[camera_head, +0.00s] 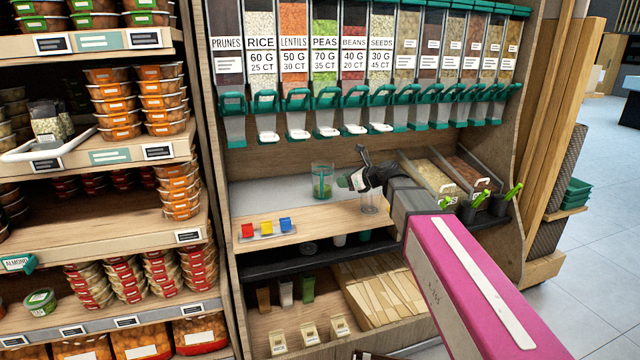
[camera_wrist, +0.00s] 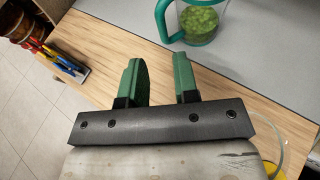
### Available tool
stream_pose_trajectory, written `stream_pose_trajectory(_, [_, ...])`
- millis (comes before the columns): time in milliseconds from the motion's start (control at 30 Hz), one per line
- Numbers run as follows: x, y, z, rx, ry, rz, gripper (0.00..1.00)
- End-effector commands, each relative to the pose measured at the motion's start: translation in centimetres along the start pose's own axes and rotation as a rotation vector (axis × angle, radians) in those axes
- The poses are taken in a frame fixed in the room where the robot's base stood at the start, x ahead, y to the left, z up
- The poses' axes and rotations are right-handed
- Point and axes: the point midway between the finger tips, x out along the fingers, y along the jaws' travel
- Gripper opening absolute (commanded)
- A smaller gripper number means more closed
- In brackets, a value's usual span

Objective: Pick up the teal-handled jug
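The teal-handled jug (camera_head: 322,181) is a clear container with green contents, standing upright on the grey back part of the counter. In the wrist view the jug (camera_wrist: 201,24) is at the top, with its teal handle (camera_wrist: 163,20) on its left side. My gripper (camera_head: 350,181) is just right of the jug in the head view. In the wrist view its two green fingers (camera_wrist: 160,76) are apart with only wooden counter between them. The handle lies beyond the fingertips and is not between them. Gripper and jug appear apart.
A clear glass vessel (camera_head: 370,203) stands close below my wrist. Red, yellow and blue items (camera_head: 266,228) sit in a small holder at the counter's left front. Dispensers with teal levers (camera_head: 326,98) hang above. Bins of grain (camera_head: 432,177) stand at right. The wooden counter between is clear.

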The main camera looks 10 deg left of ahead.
Motion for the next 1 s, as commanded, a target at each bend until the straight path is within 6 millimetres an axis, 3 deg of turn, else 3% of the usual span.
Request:
stream_pose_trajectory(400, [6.0, -0.1, 0.0, -0.001, 0.001, 0.001, 0.28])
stream_pose_trajectory(633, [7.4, -0.1, -0.2, -0.001, 0.001, 0.001, 0.28])
stream_pose_trajectory(1000, [11.7, -0.2, -0.4, -0.002, 0.001, 0.001, 0.28])
